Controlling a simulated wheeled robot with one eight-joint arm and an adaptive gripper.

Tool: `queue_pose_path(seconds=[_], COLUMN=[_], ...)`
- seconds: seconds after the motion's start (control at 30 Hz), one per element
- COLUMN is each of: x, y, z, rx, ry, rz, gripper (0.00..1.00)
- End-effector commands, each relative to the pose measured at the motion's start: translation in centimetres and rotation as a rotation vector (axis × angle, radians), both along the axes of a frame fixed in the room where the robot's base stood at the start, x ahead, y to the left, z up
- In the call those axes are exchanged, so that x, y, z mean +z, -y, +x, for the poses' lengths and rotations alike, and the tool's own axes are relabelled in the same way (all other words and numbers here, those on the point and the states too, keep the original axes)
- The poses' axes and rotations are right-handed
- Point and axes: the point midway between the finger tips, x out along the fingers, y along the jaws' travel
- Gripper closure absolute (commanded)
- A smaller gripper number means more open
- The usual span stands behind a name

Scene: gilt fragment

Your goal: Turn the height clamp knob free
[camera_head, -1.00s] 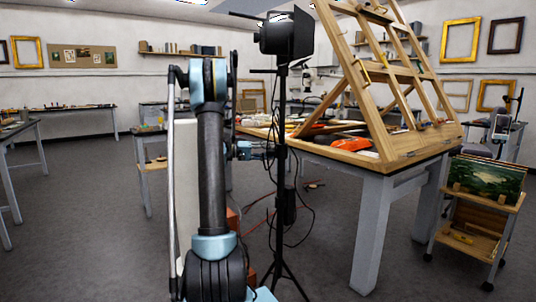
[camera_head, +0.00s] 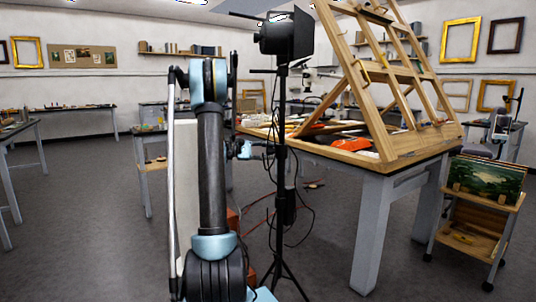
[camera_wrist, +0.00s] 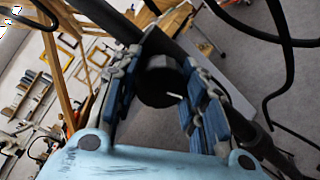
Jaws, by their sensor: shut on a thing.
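The black round knob (camera_wrist: 158,88) sits between my gripper's blue-padded fingers in the wrist view; a short white mark shows on it. My gripper (camera_wrist: 162,98) is shut on the knob, one finger on either side. In the head view my gripper (camera_head: 262,151) is beside the dark pole of the light stand (camera_head: 281,185), at about table height. The knob itself cannot be made out there. The black lamp (camera_head: 280,38) is at the top of the stand, which stands upright.
A worktable (camera_head: 400,166) with a wooden easel (camera_head: 375,80) stands close to the right of the stand. Loose cables (camera_head: 258,218) hang around the pole and run to the floor. A small cart (camera_head: 475,225) with a painting is at far right. The floor at left is open.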

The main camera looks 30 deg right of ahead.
Motion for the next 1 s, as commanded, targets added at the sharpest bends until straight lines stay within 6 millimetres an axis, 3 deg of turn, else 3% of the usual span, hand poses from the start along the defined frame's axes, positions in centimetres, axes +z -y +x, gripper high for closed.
queue_pose_path(seconds=[0.73,0.77,0.8,0.83,1.0], x=[-0.21,-0.21,-0.21,-0.19,-0.1], y=[0.02,0.02,0.01,0.02,0.0], z=[0.23,0.22,0.21,0.19,0.1], rx=[0.005,0.005,0.005,0.004,0.003], ry=[-0.075,-0.074,-0.074,-0.075,-0.074], rz=[0.041,0.041,0.041,0.041,0.039], gripper=[0.86,0.55,0.46,0.41,0.41])
